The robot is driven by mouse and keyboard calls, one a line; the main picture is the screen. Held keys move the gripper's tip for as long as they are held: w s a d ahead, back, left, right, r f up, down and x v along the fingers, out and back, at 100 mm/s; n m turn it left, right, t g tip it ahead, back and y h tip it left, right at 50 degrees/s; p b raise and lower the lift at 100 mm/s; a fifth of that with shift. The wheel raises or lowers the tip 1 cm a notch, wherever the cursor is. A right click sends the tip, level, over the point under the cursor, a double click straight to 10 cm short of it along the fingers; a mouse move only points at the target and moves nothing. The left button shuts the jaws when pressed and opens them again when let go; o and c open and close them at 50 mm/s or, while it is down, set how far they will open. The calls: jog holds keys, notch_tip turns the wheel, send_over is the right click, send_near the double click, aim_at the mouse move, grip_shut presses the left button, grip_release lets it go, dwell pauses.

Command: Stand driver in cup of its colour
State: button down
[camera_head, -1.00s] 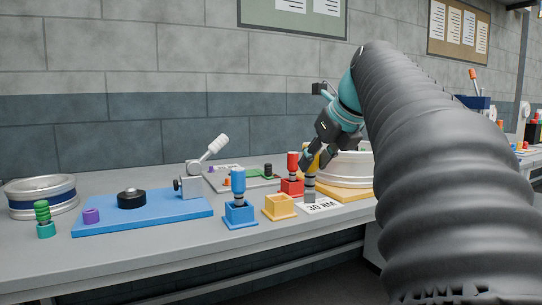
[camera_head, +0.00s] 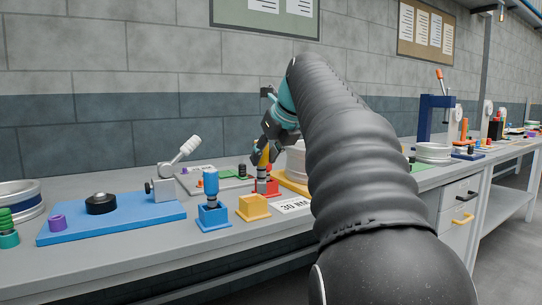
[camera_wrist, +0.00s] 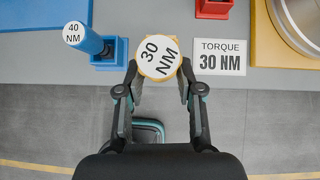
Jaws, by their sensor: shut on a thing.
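My gripper (camera_head: 262,158) is shut on a yellow driver (camera_head: 264,154), held upright. In the wrist view its white top (camera_wrist: 158,57) reads 30 NM, between the fingers of my gripper (camera_wrist: 158,75). In the head view the yellow cup (camera_head: 253,208) stands empty near the bench's front edge. The driver's tip shows above and slightly right of it, apart from it. In the wrist view the driver hides most of this cup. A blue driver (camera_head: 211,184) stands in the blue cup (camera_head: 213,217). A red cup (camera_head: 273,188) stands behind; the held driver and gripper largely hide its red driver.
A card (camera_wrist: 220,57) reading TORQUE 30 NM lies right of the yellow cup. The blue driver (camera_wrist: 78,37) rises close on the left. A blue fixture board (camera_head: 110,218) and a wheel (camera_head: 18,200) lie further left. A wheel on a yellow board (camera_head: 293,182) is at right.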

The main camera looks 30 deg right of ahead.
jog(key=shift+w+a+f, duration=0.1)
jog(key=shift+w+f, duration=0.05)
jog(key=shift+w, duration=0.95)
jog(key=shift+w+a+f, duration=0.1)
jog(key=shift+w+f, duration=0.05)
jog(key=shift+w, duration=0.9)
jog(key=shift+f+b, duration=1.4)
jog(key=shift+f, duration=1.55)
jog(key=c, duration=0.7)
grip_release()
jog(key=shift+o, duration=0.2)
